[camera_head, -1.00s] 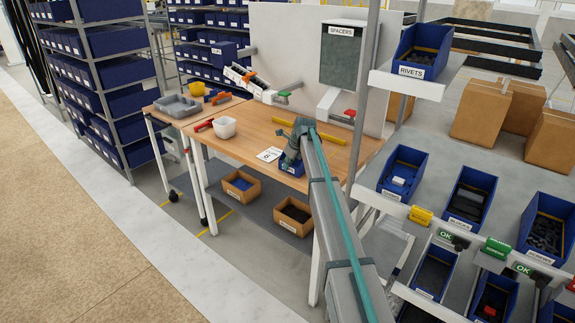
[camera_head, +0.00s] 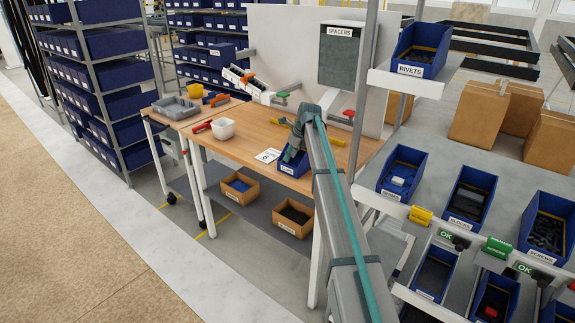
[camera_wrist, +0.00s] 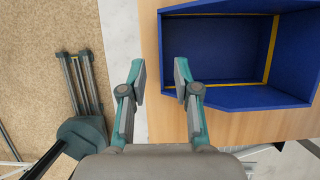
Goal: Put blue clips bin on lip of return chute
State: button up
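The blue clips bin (camera_head: 294,168) stands on the wooden workbench near its front edge, label facing front. In the wrist view the blue bin (camera_wrist: 230,98) fills the upper right, and its inside looks empty apart from yellow lines. My gripper (camera_head: 289,154) is at the bin's left side. In the wrist view my gripper (camera_wrist: 160,75) is open, its two fingers apart, with the bin's left wall lying between them in the picture. Contact cannot be told.
The workbench (camera_head: 240,150) carries a white tub (camera_head: 223,128), a paper card (camera_head: 268,155) and yellow strips. Another chute (camera_head: 262,95) with a green end stands at the back. Right of my arm, a rack holds several blue bins, including a rivets bin (camera_head: 422,52).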

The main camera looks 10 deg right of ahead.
jog(key=shift+o, duration=0.3)
jog(key=v, duration=0.5)
jog(key=shift+s+d+r+b, duration=0.1)
jog(key=shift+r+b, duration=0.2)
jog(key=shift+b, duration=0.1)
jog(key=shift+f, duration=0.1)
